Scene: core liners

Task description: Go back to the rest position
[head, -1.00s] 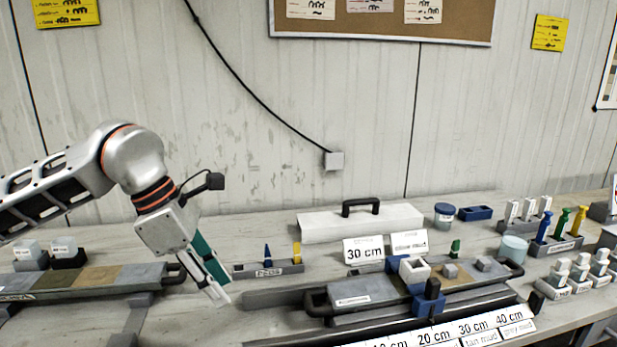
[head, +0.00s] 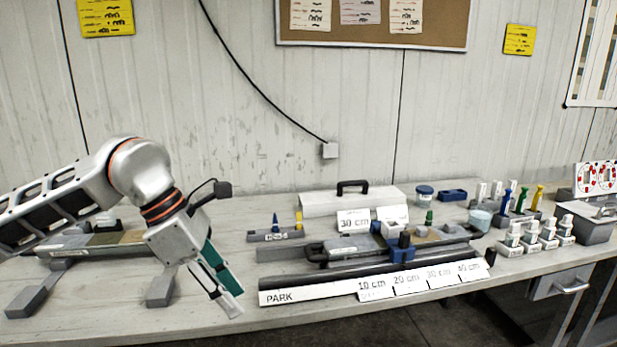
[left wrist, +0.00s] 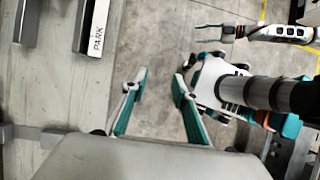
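My left gripper (head: 228,300) hangs at the left in the head view, tilted down over the front part of the bench, left of the PARK strip. In the left wrist view its two teal-lined fingers (left wrist: 158,92) stand apart with nothing between them, and the floor shows below. My right arm (left wrist: 270,33) shows at the upper right of the left wrist view. Its gripper (left wrist: 214,38) is small there, out over the floor, and I cannot make out its opening. The right gripper is not in the head view.
The bench (head: 200,322) has a white label strip marked PARK (head: 300,294) along its front edge. Core trays (head: 110,243) lie at left and centre. A white case (head: 345,203), bottles (head: 530,235) and tools stand behind. A drawer (head: 562,284) is at right.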

